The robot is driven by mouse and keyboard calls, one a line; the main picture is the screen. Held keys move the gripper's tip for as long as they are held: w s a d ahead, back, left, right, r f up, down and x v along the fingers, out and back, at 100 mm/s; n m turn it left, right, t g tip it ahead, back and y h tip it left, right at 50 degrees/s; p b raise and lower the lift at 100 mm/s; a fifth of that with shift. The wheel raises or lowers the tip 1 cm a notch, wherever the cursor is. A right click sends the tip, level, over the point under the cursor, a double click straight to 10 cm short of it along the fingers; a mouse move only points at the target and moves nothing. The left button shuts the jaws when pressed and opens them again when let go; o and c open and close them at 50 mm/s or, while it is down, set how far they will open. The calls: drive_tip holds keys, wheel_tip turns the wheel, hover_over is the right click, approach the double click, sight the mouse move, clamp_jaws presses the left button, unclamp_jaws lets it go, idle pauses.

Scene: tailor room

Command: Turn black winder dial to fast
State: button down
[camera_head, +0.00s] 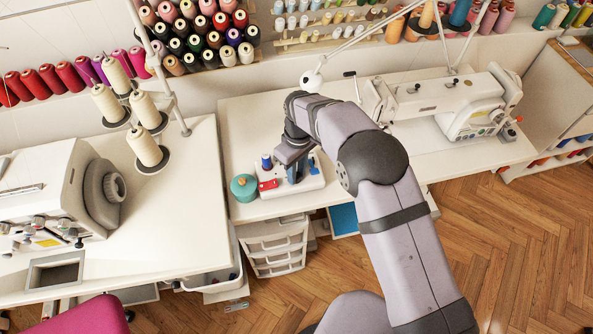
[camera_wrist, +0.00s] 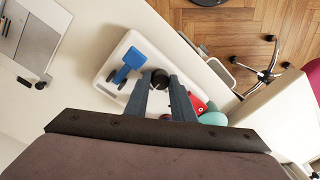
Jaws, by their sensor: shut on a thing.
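The white winder (camera_head: 313,181) sits near the front edge of the sewing table, and it fills the middle of the wrist view (camera_wrist: 166,60). Its black dial (camera_wrist: 160,78) is a small round knob between my fingertips. A blue part (camera_wrist: 124,66) stands on the winder to the left of the dial in the wrist view. A red part (camera_head: 268,184) shows at the winder's left end in the head view. My gripper (camera_wrist: 160,84) is shut on the dial from above. In the head view my wrist hides the dial. I cannot read any dial marking.
A teal round container (camera_head: 244,188) stands just left of the winder. A white sewing machine (camera_head: 440,100) stands at the back right of the table. Cream thread cones (camera_head: 148,148) stand on the left table.

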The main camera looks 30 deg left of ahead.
drive_tip(key=m+b, duration=0.1)
drive_tip(key=m, duration=0.4)
drive_tip(key=shift+m, duration=0.3)
drive_tip(key=m+b, duration=0.1)
drive_tip(key=m, duration=0.5)
drive_tip(key=shift+m, duration=0.3)
idle(0.4)
drive_tip(key=c, duration=1.5)
unclamp_jaws()
